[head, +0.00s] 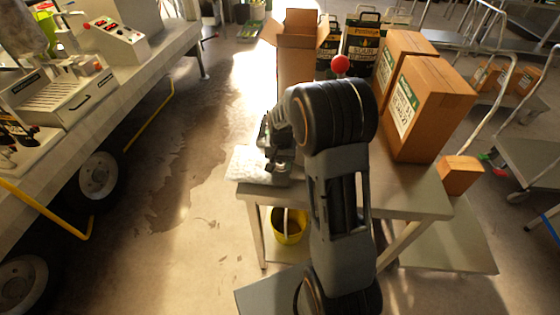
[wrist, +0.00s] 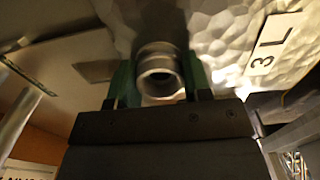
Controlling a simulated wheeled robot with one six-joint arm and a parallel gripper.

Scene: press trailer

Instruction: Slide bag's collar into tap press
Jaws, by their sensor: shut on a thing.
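A silver, dimpled bag (wrist: 220,35) with a "3 L" label fills the upper part of the wrist view. Its round, pale collar (wrist: 160,75) sits between the green fingers of my gripper (wrist: 160,82), which is shut on it. In the head view the bag (head: 250,163) shows as a pale sheet at the table's left end, under my gripper (head: 276,163). A red ball knob (head: 340,65) shows just above my arm. It may belong to the tap press, but whatever is below it is hidden by my arm.
An open carton (head: 298,55) stands behind. A yellow bucket (head: 288,228) is below. The trailer bench (head: 120,70) is at left, across clear floor.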

